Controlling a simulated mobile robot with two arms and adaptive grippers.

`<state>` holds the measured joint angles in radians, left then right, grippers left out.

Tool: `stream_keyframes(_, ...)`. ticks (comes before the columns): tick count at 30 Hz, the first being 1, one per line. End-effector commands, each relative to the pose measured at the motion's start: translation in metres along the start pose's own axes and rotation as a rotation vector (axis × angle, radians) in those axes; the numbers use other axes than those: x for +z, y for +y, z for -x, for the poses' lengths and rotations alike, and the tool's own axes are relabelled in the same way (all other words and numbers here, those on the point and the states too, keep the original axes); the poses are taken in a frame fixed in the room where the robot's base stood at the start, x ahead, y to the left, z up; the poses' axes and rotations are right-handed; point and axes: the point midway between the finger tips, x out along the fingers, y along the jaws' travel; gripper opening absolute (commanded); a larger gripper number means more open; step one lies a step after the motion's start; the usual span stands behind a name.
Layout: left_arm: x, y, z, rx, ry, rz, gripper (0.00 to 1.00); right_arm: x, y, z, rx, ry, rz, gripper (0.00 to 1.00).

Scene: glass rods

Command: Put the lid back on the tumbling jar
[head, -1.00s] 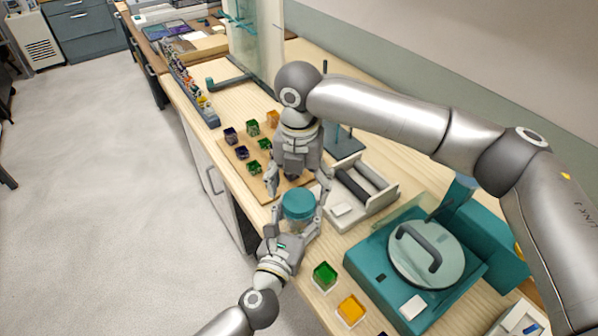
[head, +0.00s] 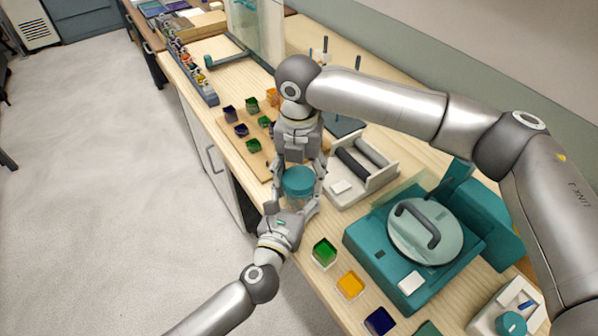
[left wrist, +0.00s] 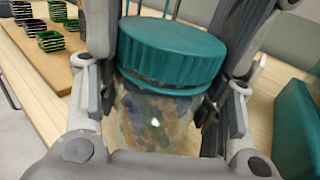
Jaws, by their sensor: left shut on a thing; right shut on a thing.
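The tumbling jar (head: 297,202) is clear, with brown and grey pieces inside that show in the left wrist view (left wrist: 158,118). The teal ribbed lid (head: 299,181) sits at the jar's mouth; it also shows in the left wrist view (left wrist: 172,52). Whether it is fully seated I cannot tell. My left gripper (head: 296,208) is shut around the jar body from the near side. My right gripper (head: 300,178) reaches down from above, its fingers shut on either side of the lid.
A white roller tumbler (head: 375,185) stands right of the jar. A teal machine with a round handled lid (head: 425,232) is at the lower right. A wooden board (head: 257,163) with several coloured cubes is behind.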

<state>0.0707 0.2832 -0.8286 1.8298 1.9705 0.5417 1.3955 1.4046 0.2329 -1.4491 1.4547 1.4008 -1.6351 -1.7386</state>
Motion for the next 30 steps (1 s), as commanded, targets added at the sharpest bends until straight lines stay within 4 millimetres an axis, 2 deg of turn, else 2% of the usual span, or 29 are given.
stream_keyframes(4, 0.0, -0.0001, 0.0, 0.0, 0.0, 0.0, 0.0, -0.0002, 0.0, -0.0005, 0.0, 0.001, -0.061, 0.32)
stream_keyframes(8, 0.0, 0.0, 0.0, 0.0, 0.0, 0.001, 0.0, -0.0006, 0.0002, -0.001, 0.0, 0.002, -0.246, 0.32)
stream_keyframes(30, 0.0006, -0.0003, 0.0, 0.001, -0.001, 0.002, 0.0, -0.0005, 0.0007, -0.0026, -0.001, 0.002, -1.6, 0.32)
